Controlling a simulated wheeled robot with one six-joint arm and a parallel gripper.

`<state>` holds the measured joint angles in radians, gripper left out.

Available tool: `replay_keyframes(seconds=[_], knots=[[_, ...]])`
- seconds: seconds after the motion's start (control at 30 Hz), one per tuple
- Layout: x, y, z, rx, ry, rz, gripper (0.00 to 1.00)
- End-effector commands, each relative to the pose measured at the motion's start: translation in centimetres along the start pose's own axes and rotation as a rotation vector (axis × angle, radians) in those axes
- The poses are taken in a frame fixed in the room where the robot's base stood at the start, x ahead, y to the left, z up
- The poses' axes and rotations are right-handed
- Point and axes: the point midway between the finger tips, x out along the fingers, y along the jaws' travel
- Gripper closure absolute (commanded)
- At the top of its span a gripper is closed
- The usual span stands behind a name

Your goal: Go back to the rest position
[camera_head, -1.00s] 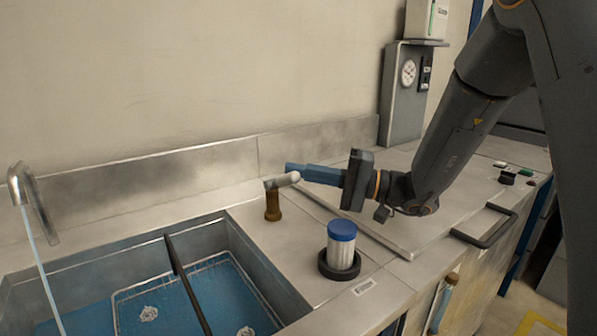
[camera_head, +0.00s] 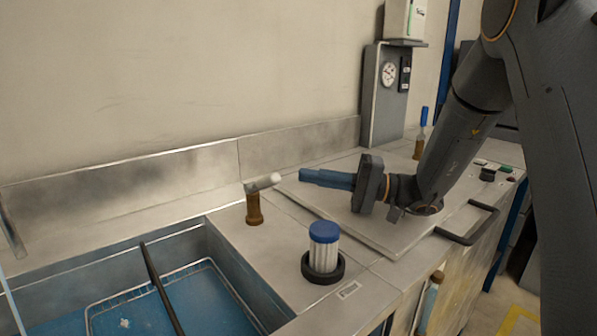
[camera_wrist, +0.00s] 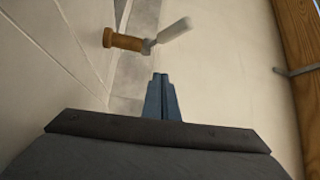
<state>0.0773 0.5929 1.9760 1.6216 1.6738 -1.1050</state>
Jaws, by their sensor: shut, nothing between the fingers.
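My gripper (camera_head: 301,175) is shut and empty, with its blue fingers pointing left above the steel worktop. Its fingers also show in the wrist view (camera_wrist: 161,88), pressed together. A tap-like valve (camera_head: 254,205) with a brass-brown post and a pale lever (camera_head: 264,182) stands just left of the fingertips, with a small gap between them. In the wrist view the valve (camera_wrist: 124,41) is ahead of the fingers and apart from them.
A white filter cartridge with a blue cap (camera_head: 323,247) stands in a black ring (camera_head: 323,270) in front of my gripper. A sink (camera_head: 215,268) with blue inside lies at lower left. A gauge box (camera_head: 385,95) stands at the back. A black handle (camera_head: 470,222) is at right.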

Motion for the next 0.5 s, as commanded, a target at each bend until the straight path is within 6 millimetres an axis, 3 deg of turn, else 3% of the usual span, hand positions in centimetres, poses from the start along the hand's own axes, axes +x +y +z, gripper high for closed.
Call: replay_keyframes(seconds=[0.2, 0.5], knots=[[-1.11, 0.64, -0.29, -0.001, 0.002, 0.0, 1.0], [-1.1, 0.58, -0.29, -0.001, 0.002, 0.0, 1.0]])
